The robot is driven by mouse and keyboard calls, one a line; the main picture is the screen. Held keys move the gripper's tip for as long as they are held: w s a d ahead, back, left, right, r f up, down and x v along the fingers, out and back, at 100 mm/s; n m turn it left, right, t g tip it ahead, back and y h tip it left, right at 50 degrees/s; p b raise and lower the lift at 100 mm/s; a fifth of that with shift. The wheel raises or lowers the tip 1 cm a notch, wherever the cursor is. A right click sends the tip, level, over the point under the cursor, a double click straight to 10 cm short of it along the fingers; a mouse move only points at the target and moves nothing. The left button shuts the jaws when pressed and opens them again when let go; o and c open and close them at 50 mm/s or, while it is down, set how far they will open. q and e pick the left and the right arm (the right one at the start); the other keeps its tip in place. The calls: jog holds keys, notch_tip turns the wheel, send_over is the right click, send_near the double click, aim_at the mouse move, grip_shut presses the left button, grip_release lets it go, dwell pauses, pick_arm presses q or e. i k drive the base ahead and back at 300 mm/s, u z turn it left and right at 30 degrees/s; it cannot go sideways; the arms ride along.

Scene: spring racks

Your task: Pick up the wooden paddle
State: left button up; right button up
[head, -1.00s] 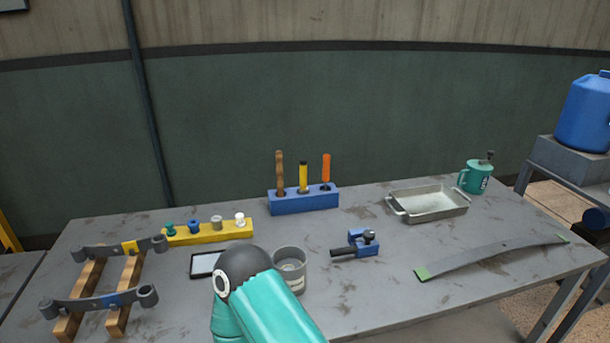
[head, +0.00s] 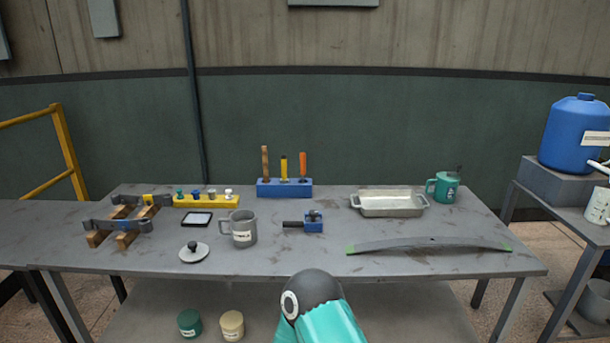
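A brown wooden handle (head: 265,163) stands upright in the left slot of a blue block holder (head: 284,188) at the back of the table. It looks like the wooden paddle; its lower end is hidden in the block. A yellow-handled tool (head: 284,166) and an orange-handled tool (head: 303,166) stand beside it in the same block. One of my teal arms shows at the bottom centre, in front of the table; I cannot tell which arm it is. Neither gripper is in view.
A grey mug (head: 240,229), a round lid (head: 193,252), a blue clamp-like tool (head: 312,222), a metal pan (head: 389,203), a green can (head: 445,187) and a long leaf spring (head: 430,245) lie on the table (head: 350,268). Spring racks (head: 125,226) stand left. Bare tabletop lies before the block.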

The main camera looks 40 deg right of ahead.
aim_at(264, 149)
jog(key=z, duration=0.1)
jog(key=k, duration=0.45)
jog(key=z, duration=0.55)
jog(key=i, duration=0.95)
jog(key=z, duration=0.05)
